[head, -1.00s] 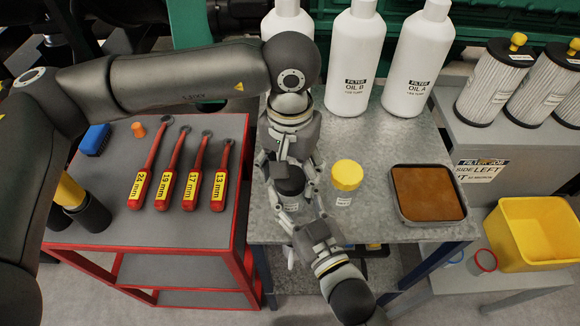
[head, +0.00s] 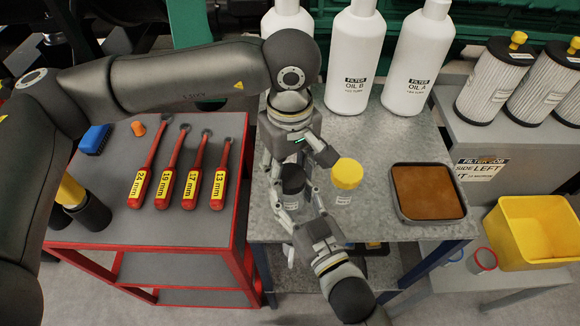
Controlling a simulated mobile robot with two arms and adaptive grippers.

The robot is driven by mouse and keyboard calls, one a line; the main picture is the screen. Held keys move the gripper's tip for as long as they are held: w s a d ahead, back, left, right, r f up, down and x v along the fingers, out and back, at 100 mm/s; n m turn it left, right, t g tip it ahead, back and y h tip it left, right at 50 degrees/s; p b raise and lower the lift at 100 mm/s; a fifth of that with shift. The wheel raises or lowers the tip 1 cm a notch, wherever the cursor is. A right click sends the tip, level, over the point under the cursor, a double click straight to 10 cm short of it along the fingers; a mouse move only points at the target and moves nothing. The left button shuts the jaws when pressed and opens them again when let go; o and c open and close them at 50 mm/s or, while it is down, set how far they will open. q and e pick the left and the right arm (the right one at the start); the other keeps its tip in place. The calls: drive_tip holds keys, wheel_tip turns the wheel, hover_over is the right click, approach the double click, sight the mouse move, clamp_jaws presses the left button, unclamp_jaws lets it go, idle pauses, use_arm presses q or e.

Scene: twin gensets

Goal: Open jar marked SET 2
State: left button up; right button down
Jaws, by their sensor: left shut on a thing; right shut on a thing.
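A small jar with a black lid (head: 293,179) stands upright near the left edge of the metal table, between my two grippers. My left gripper (head: 291,170) reaches down from above and is shut on the black lid. My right gripper (head: 298,207) comes from the front and is shut on the jar's body, partly hiding it. A second jar with a yellow lid (head: 347,173) stands close by on the right. Labels show on the jars, but their print is too small to read.
Large white oil bottles (head: 353,60) stand behind on the metal table (head: 385,145). A tray with a brown surface (head: 428,192) lies to the right. Red wrenches (head: 190,180) lie on the cart at left. A yellow bin (head: 540,235) is at far right.

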use_arm(q)
drive_tip(key=n, duration=0.3)
drive_tip(key=shift+n, duration=0.3)
drive_tip(key=n, duration=2.1)
drive_tip(key=shift+n, duration=0.4)
drive_tip(key=n, duration=0.7)
drive_tip(key=shift+r, duration=0.1)
